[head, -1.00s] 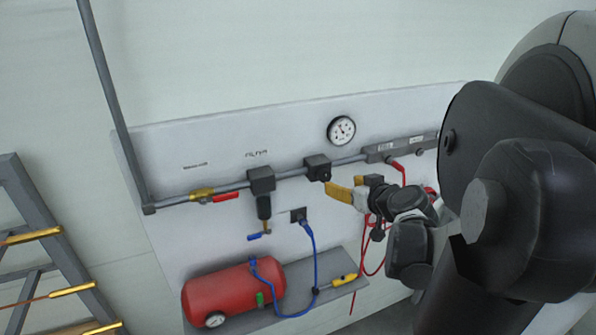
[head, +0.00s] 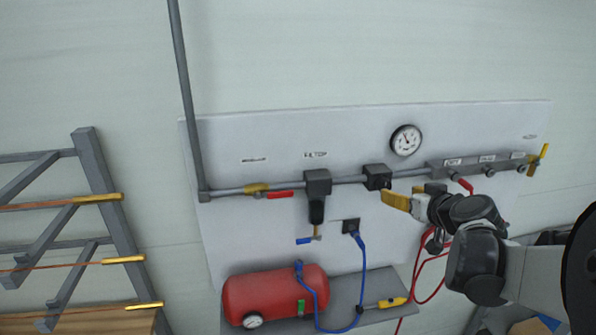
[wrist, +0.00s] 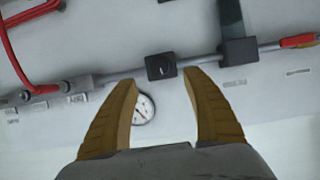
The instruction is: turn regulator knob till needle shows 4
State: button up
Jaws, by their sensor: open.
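The black regulator block (head: 377,176) sits on the grey pipe along the white panel. In the wrist view the regulator (wrist: 160,66) shows a round knob on its face, just beyond and between my fingertips. The round white gauge (head: 406,140) is above it on the panel; it also shows in the wrist view (wrist: 144,108), partly beside the left finger. Its needle is visible, but the numbers are too small to read. My gripper (head: 395,201), with yellow fingers, is open and empty in front of the panel. In the wrist view its fingers (wrist: 163,82) are wide apart, with no visible contact.
A black filter (head: 317,183) and a red-handled valve (head: 278,194) sit left along the pipe. A grey manifold (head: 480,166) with a red hose is to the right. Below are a red tank (head: 270,294) and a blue hose (head: 361,262). A rack (head: 95,180) stands far left.

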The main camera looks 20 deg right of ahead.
aim_at(386, 188)
jog(key=b+x, duration=0.1)
jog(key=x, duration=0.9)
jog(key=shift+c, duration=0.2)
jog(key=shift+r, duration=0.1)
jog(key=c, duration=1.2)
jog(key=shift+o, duration=0.2)
